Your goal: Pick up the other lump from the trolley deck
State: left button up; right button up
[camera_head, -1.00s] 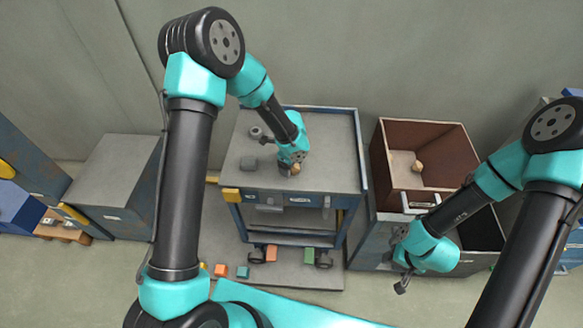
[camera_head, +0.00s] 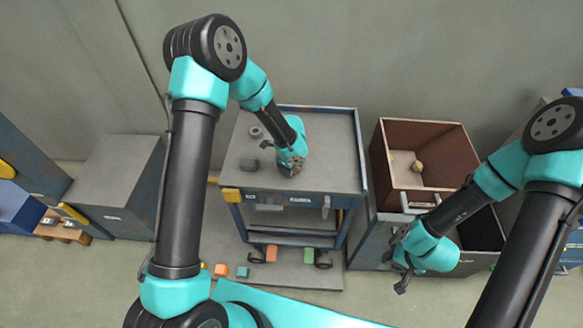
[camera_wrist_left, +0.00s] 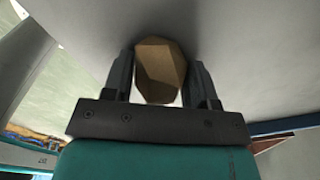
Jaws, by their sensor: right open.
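A tan, faceted lump (camera_wrist_left: 160,72) lies between the two fingers of my left gripper (camera_wrist_left: 160,85) in the left wrist view. The fingers stand close on either side of it; I cannot tell if both touch it. In the head view my left gripper (camera_head: 290,168) points down at the middle of the trolley deck (camera_head: 325,160) and hides this lump. Another tan lump (camera_head: 418,166) lies inside the brown box (camera_head: 452,152) on the right. My right gripper (camera_head: 402,275) is open and empty, in front of the cabinet under that box.
Several coloured blocks (camera_head: 242,272) lie low at the trolley's foot. The deck's right side is clear.

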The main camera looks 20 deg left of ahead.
pick_arm(q)
jog(key=c, duration=0.5)
jog(key=shift+r, duration=0.1)
jog(key=shift+r, duration=1.75)
jog(key=s+d, duration=0.1)
jog(key=s, duration=0.4)
jog(key=s+d+r, duration=0.1)
jog(key=s+d, duration=0.1)
jog(key=s, duration=0.3)
jog(key=s+d, duration=0.1)
jog(key=s, duration=0.4)
jog(key=shift+s+d+r, duration=0.15)
jog(key=shift+s+d, duration=0.05)
